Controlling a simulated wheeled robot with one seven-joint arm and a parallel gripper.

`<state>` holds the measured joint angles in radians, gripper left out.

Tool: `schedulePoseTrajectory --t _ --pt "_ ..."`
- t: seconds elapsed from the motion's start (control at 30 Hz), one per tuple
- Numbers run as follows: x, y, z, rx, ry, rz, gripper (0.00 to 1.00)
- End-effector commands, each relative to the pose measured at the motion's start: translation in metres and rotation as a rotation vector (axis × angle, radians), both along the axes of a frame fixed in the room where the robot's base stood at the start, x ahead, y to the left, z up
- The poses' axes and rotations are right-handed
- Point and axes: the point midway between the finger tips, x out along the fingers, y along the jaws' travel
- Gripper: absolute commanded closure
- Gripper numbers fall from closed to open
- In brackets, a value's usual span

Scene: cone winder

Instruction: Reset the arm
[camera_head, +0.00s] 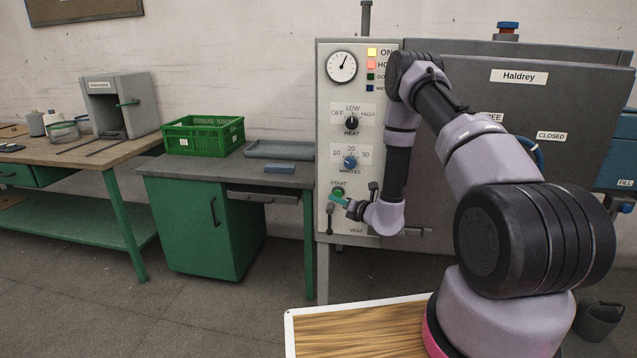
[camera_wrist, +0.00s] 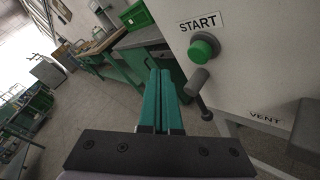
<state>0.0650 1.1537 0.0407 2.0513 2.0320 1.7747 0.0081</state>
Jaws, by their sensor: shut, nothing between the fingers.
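My arm reaches forward from the lower right in the head view, bent over in front of the grey control panel (camera_head: 330,120). My gripper (camera_head: 338,200) is at the panel's lower left, just below the green START button (camera_head: 338,191). In the wrist view my gripper (camera_wrist: 161,72) shows two teal fingers shut together, with nothing between them. The START button (camera_wrist: 203,47) is up and to the right of the fingertips there. A dark VENT lever (camera_wrist: 198,84) is just right of the fingers. I cannot tell whether the fingers touch anything.
The panel has a HEAT knob (camera_head: 351,123), a MINUTES knob (camera_head: 350,162) and a gauge (camera_head: 341,67). A green bench (camera_head: 215,225) with a green crate (camera_head: 203,136) stands to the left. Open floor (camera_head: 230,300) lies in front of it.

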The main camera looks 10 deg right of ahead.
Motion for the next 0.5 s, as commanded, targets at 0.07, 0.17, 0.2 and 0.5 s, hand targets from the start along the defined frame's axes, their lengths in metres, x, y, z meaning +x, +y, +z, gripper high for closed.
schedulePoseTrajectory --t 0.07,0.17,0.2,0.5 --pt "0.002 0.014 0.035 -0.022 -0.045 0.074 1.00" --pt "-0.004 0.038 0.091 -0.073 -0.122 0.221 1.00" --pt "-0.010 0.049 0.115 -0.103 -0.157 0.288 1.00" --pt "-0.096 0.099 0.257 -0.414 -0.424 0.751 1.00"
